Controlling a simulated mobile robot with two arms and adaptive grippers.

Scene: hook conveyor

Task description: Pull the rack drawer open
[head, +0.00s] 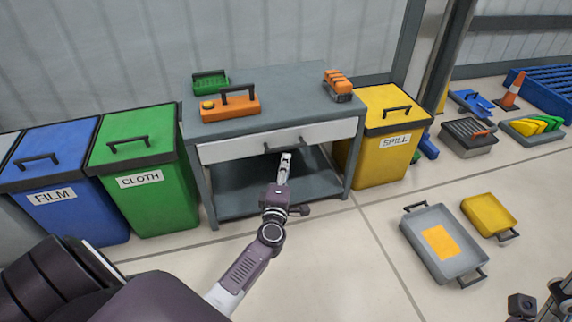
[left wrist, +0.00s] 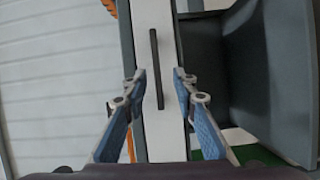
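The rack (head: 355,165) is a grey workbench with a white drawer (head: 235,150) under its top. The drawer looks shut, its front level with the frame. Its dark bar handle (head: 287,146) is in the middle of the front. My left gripper (head: 285,158) is at the drawer front, close to the handle. In the left wrist view my left gripper (left wrist: 159,78) is open, with the dark handle (left wrist: 156,68) between its blue-grey fingers. I see no finger touching the handle. Dark parts at the lower right edge of the head view may be my right gripper; its fingers are unclear.
An orange toolbox (head: 230,107), a green crate (head: 210,82) and an orange-topped item (head: 338,85) stand on the rack. Green (head: 145,175) and blue (head: 60,185) bins stand left, a yellow bin (head: 385,150) right. A grey tray (head: 415,222) lies on the floor.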

